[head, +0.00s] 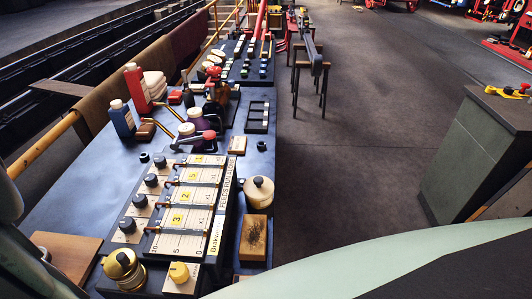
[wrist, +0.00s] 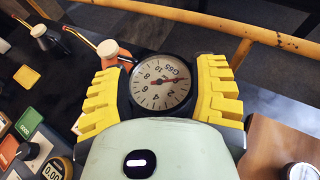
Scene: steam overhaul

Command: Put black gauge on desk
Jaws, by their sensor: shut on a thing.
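The black gauge (wrist: 160,87) has a round cream face with numbers, a red needle and a black rim. In the wrist view my gripper (wrist: 161,68) has its yellow ridged fingers shut on the gauge's two sides, with the face toward the camera. The gauge and the fingers do not show in the head view. A long dark blue desk (head: 72,195) runs along the left of the head view. Its near left part has some bare surface. How high the gauge is above any surface cannot be told.
On the desk stand a lever panel (head: 190,205), a brass pot (head: 124,268), a red bottle (head: 137,88) and a blue bottle (head: 121,120). A wooden board (wrist: 270,145) lies right of my gripper. A yellow rail (wrist: 240,30) runs behind.

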